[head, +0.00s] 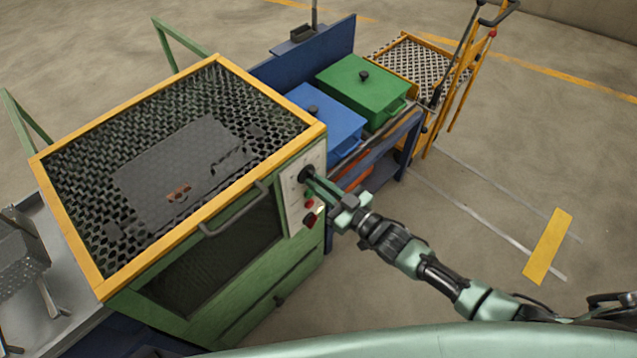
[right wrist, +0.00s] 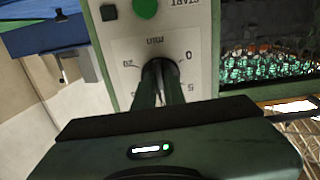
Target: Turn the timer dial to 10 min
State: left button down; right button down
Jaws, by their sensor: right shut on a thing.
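The timer dial is a black knob (head: 304,175) on the pale control panel (head: 297,191) at the right end of the green furnace's front. In the head view my right gripper (head: 312,181) reaches it from the lower right and is shut on it. In the right wrist view the dial (right wrist: 160,72) sits between the two fingers, with the panel upside down. The marks 0, 5 and 20 and the word MIN show around it. The fingers hide the other marks, and I cannot make out the pointer. My left gripper is not in view.
The oven door handle (head: 235,211) is to the left. A blue box (head: 325,118) and a green box (head: 362,90) stand behind on a rack. The floor at right is mostly clear.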

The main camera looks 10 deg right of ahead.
jog(key=shift+f, duration=0.1)
dwell(0.4)
jog(key=c, duration=1.5)
grip_release()
jog(key=b+v, duration=0.1)
jog(key=v, duration=0.7)
